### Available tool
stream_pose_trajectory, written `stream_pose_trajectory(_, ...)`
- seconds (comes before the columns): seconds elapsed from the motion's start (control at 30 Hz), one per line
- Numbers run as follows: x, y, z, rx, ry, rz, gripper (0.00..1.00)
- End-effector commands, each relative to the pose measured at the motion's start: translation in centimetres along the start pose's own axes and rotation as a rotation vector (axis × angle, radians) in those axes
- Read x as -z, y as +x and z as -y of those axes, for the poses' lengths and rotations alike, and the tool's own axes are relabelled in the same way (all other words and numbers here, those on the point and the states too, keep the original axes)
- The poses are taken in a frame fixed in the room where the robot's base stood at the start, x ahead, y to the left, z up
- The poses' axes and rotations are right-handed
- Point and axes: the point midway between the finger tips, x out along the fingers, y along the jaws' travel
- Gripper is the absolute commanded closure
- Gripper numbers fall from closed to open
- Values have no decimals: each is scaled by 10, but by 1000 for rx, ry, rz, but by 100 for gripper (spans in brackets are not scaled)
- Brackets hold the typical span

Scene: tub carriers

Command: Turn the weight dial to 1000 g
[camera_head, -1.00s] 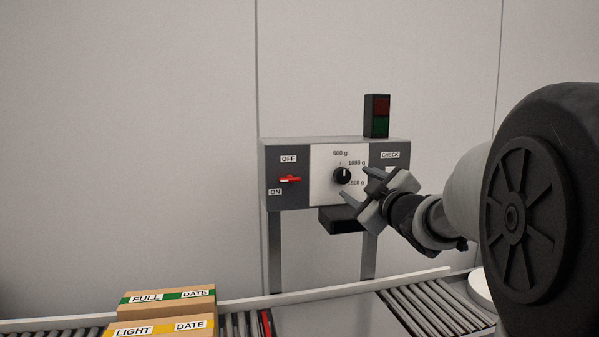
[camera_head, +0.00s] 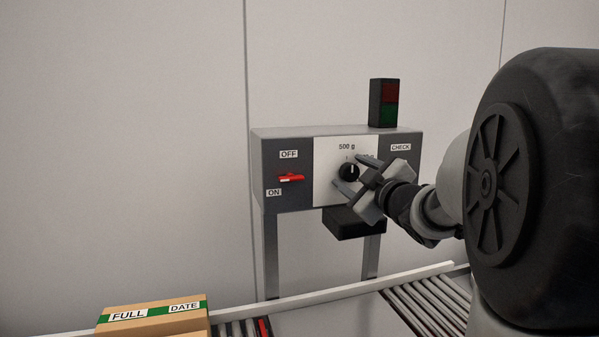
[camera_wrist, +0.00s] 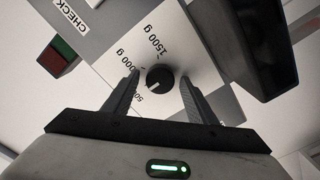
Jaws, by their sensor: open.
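The weight dial (camera_head: 348,172) is a round black knob on the white plate of a grey control box. In the head view its white mark points up at the 500 g label (camera_head: 347,147). The 1000 g and 1500 g labels are mostly hidden there by my gripper. In the wrist view the dial (camera_wrist: 159,77) lies between and just beyond my fingertips, with its mark toward the partly covered 500 g label. The 1500 g label (camera_wrist: 176,42) shows clear. My gripper (camera_head: 349,172) is open, its fingers on either side of the dial; I cannot tell whether they touch it.
A red OFF/ON lever (camera_head: 291,178) is left of the dial. A red and green lamp (camera_head: 384,103) stands on the box. A black block (camera_head: 350,224) juts out below. A roller conveyor (camera_head: 425,303) and a FULL carton (camera_head: 150,318) are in front.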

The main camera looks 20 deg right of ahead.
Motion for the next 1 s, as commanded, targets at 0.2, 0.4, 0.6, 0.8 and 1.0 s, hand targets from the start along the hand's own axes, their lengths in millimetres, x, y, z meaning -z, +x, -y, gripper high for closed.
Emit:
stream_pose_trajectory(0.2, 0, 0, 0, 0, 0, 0, 60)
stream_pose_trajectory(0.4, 0, 0, 0, 0, 0, 0, 89)
stream_pose_trajectory(0.6, 1, 0, -1, 0, 15, -1, 89)
stream_pose_trajectory(0.8, 3, 0, -2, 0, 89, -2, 89)
stream_pose_trajectory(1.0, 4, 1, -4, 1, 236, -1, 89)
